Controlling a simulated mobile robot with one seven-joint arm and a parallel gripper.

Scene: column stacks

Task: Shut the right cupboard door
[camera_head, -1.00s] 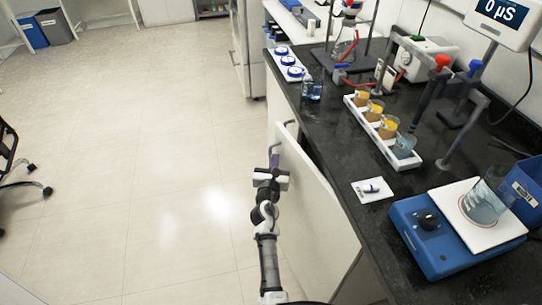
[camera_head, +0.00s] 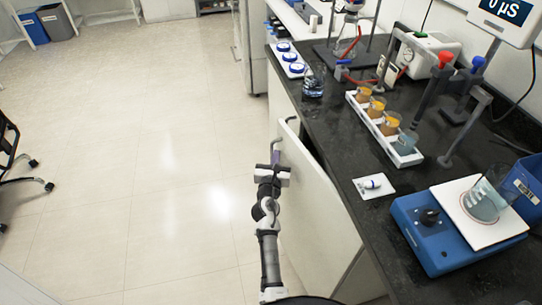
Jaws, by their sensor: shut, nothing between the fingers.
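The right cupboard door (camera_head: 315,215) is a white panel below the dark countertop. It stands ajar, with a dark gap between its top edge and the counter front. I cannot tell whether the fingertips touch the door.
The tiled floor (camera_head: 150,190) to the left is clear. A chair (camera_head: 12,165) stands at the far left.

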